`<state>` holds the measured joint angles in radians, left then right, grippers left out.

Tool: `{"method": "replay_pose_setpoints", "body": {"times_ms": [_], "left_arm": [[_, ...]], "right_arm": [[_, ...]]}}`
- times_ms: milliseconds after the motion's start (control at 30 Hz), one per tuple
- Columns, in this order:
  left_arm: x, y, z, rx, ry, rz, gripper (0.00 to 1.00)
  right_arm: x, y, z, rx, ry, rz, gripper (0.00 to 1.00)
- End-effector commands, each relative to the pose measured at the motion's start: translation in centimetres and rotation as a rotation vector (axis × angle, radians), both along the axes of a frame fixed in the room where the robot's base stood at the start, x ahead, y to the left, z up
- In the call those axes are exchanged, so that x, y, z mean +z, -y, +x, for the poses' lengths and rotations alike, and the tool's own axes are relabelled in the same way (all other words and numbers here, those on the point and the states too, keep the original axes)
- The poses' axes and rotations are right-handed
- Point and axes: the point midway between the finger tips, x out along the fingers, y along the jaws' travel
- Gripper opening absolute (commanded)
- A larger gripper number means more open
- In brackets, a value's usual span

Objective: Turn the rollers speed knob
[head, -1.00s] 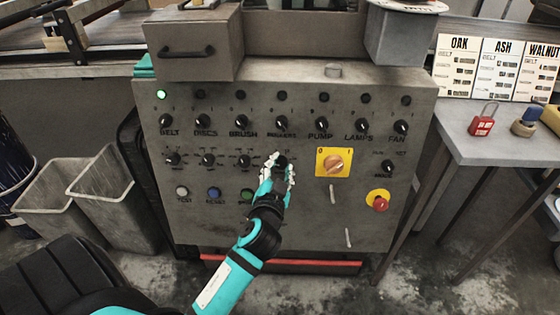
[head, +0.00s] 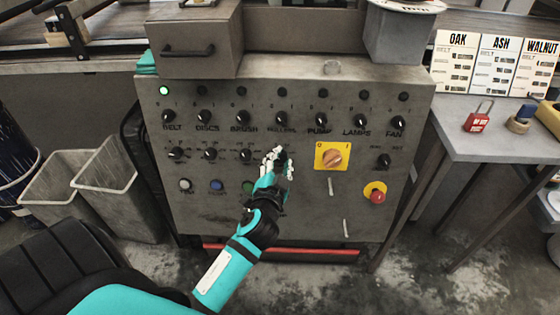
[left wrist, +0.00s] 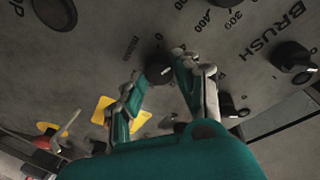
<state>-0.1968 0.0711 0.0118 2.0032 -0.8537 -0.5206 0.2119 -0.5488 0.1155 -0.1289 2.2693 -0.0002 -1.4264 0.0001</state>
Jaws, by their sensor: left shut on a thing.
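The grey control panel (head: 300,220) fills the middle of the head view. Its second row of knobs sits below labels including BELT, DISCS and BRUSH. My left gripper (head: 275,160) is at the rollers speed knob, the fourth place in that row, below the rollers switch (head: 281,119). Its fingers cover that knob in the head view. In the left wrist view a small dark knob (left wrist: 158,72) with a white pointer mark shows between the two fingers, and the gripper is shut on it. Its pointer setting is too small to read surely. My right gripper is not in view.
Right of the gripper is a yellow plate with an orange rotary switch (head: 333,156). A red emergency button (head: 377,196) sits lower right. The brush speed knob (head: 246,155) is close on the left. A side table (head: 475,145) carries a red padlock (head: 478,117).

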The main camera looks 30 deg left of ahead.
Motion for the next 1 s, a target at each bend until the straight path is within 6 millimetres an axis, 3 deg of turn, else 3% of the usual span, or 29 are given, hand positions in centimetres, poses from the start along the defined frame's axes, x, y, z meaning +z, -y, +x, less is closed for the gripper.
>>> {"method": "replay_pose_setpoints", "body": {"times_ms": [133,167,300,667,1000], "left_arm": [[0.3,0.0,0.1,-0.002,0.007,0.002,0.0],[0.3,0.0,0.1,-0.002,0.007,0.002,0.35],[0.2,0.0,0.1,-0.002,0.005,0.001,0.53],[0.0,0.3,-0.6,-0.001,0.001,-0.002,0.54],[0.5,2.4,-5.6,-0.001,0.001,-0.003,0.54]], "right_arm": [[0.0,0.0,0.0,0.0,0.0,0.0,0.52],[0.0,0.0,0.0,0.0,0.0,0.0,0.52],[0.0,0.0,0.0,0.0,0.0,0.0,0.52],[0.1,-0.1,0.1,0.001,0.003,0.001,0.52],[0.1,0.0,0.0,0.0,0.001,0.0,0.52]]}}
